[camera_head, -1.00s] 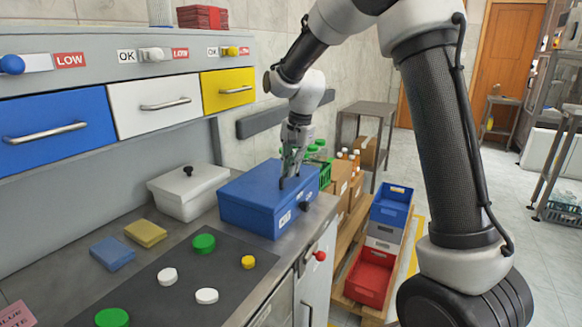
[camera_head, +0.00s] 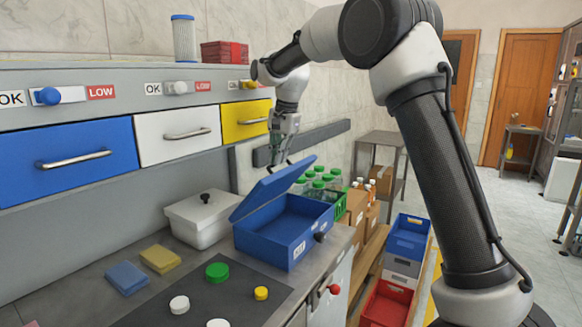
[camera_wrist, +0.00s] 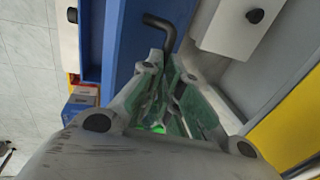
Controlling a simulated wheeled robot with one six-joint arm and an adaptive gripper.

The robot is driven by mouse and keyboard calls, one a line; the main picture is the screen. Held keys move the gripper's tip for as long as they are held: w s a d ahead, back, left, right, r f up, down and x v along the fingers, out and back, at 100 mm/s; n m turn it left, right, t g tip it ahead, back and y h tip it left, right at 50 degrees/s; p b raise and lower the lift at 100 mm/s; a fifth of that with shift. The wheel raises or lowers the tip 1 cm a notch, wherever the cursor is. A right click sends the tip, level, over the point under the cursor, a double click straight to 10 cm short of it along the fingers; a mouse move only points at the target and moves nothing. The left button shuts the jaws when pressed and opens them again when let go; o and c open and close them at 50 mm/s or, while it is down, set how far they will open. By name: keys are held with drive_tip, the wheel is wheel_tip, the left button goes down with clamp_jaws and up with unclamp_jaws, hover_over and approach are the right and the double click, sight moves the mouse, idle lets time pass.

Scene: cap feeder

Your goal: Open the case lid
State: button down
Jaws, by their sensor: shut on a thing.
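The blue case (camera_head: 262,244) stands on the counter in the head view. Its blue lid (camera_head: 272,189) is raised and tilted up, hinged along the left side, and the empty-looking inside shows. My gripper (camera_head: 280,160) is at the upper edge of the raised lid. In the wrist view my gripper (camera_wrist: 169,62) is closed around the end of a dark bent handle (camera_wrist: 161,21). A blue surface lies beside the handle there. The exact contact between fingers and handle is partly hidden by the fingers.
A white lidded box (camera_head: 198,222) stands close left of the case. Drawers, including a yellow one (camera_head: 243,122), are above and behind. A green crate of bottles (camera_head: 341,206) is right of the case. Several caps lie on the dark mat (camera_head: 245,296) in front.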

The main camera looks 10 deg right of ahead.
drive_tip(key=shift+w+a+f, duration=0.2)
drive_tip(key=shift+w+a, duration=0.4)
drive_tip(key=shift+a, duration=0.2)
drive_tip(key=shift+w+a+f, duration=0.2)
drive_tip(key=shift+w+a, duration=0.4)
drive_tip(key=shift+a, duration=0.15)
drive_tip(key=c, duration=1.6)
unclamp_jaws()
drive_tip(key=shift+c, duration=0.2)
drive_tip(key=shift+o, duration=0.6)
drive_tip(key=shift+w+a+f, duration=0.1)
drive_tip(key=shift+w+f, duration=0.1)
drive_tip(key=shift+w, duration=0.1)
drive_tip(key=v, duration=1.2)
drive_tip(key=shift+r, duration=0.35)
drive_tip(key=shift+w, duration=0.1)
